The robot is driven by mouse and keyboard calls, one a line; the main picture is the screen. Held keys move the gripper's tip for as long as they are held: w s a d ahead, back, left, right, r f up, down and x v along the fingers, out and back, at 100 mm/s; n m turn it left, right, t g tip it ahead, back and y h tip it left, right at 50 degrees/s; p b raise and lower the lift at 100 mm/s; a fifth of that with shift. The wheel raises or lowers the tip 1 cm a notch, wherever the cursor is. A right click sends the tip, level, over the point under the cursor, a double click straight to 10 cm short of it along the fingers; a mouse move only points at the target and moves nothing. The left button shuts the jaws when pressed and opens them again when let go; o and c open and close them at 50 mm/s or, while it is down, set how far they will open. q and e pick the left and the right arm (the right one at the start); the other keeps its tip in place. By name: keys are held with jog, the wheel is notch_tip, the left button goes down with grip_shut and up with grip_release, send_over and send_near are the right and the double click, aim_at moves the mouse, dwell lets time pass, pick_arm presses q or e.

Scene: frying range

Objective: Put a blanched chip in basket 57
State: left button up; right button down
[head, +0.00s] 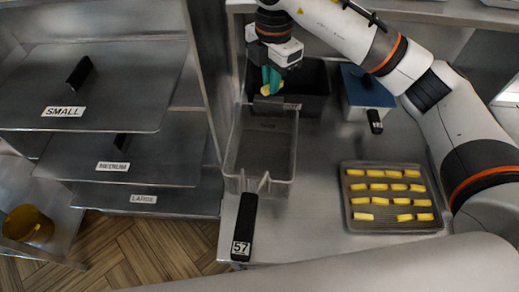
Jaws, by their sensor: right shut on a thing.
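Basket 57 (235,160) is a grey wire basket with a black handle labelled 57 pointing toward me, and it looks empty. My right gripper (270,82) is above the far end of the basket, with its fingers pointing down. It is shut on a yellow blanched chip (266,90), whose end shows below the teal fingertips. The gap between chip and basket is hard to judge. Several more blanched chips (396,187) lie in rows on a grey tray (352,207) to the right. My left gripper is not in view.
A dark container (317,80) stands behind the basket. A blue-topped container (367,88) with a black handle is right of it. An amber pot (28,225) sits lower left. Bare counter lies between basket and tray.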

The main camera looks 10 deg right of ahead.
jog(key=shift+s+f, duration=0.15)
jog(key=shift+f, duration=0.4)
notch_tip(320, 180, down, 4)
jog(key=b, duration=0.2)
jog(key=shift+f+b, duration=0.15)
jog(key=shift+b, duration=0.15)
jog(key=c, duration=1.3)
grip_release()
jog(key=shift+c, duration=0.2)
notch_tip(320, 180, up, 12)
jog(key=shift+b, duration=0.95)
